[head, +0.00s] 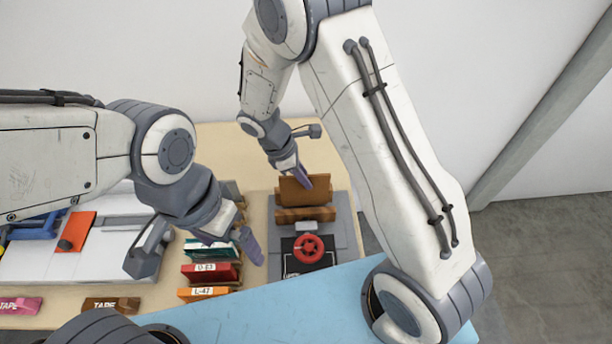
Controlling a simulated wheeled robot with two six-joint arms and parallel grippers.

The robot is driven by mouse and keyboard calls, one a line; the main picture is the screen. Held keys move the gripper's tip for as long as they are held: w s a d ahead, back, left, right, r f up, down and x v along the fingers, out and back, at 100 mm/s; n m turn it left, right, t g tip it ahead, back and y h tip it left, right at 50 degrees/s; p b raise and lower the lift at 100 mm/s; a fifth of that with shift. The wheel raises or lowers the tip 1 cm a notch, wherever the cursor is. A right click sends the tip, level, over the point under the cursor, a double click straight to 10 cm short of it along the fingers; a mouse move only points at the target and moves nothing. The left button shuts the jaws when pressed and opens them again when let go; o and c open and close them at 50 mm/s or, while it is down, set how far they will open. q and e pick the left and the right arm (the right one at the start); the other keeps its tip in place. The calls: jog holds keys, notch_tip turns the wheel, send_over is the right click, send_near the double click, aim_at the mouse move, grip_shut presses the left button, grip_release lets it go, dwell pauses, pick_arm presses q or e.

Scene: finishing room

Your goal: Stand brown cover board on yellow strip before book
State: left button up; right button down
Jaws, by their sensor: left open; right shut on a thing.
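The brown cover board (291,190) is upright at the back of the grey press base. My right gripper (303,178) is shut on its top edge from above. A striped wooden block (305,214) stands just in front of the board; I cannot tell whether they touch. The board's lower edge is hidden behind this block, and no yellow strip can be made out. A red book marked D-83 (210,273), a green book (199,252) and an orange book marked L-47 (203,293) stand left of the press. My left gripper (233,243) is open and empty above them.
The press base (346,225) carries a red handwheel (308,248) in front of the wooden block. A pink tape block (20,305) and a brown tape block (110,304) lie at the front left.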

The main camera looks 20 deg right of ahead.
aim_at(305, 191)
notch_tip(305, 191, down, 4)
jog(key=b, duration=0.3)
jog(key=shift+f, duration=0.1)
pick_arm(q)
notch_tip(305, 191, down, 4)
jog(key=shift+r, duration=0.4)
dwell(0.7)
jog(key=shift+f, duration=0.4)
pick_arm(e)
jog(key=shift+f, duration=0.5)
jog(key=c, duration=1.2)
grip_release()
jog(key=shift+c, duration=0.2)
pick_arm(q)
notch_tip(305, 191, up, 10)
jog(key=p, duration=0.9)
jog(key=shift+f, duration=0.15)
pick_arm(e)
jog(key=v, duration=1.1)
jog(key=shift+s+r, duration=0.1)
pick_arm(q)
jog(key=shift+f, duration=0.15)
pick_arm(e)
jog(key=shift+a, duration=0.1)
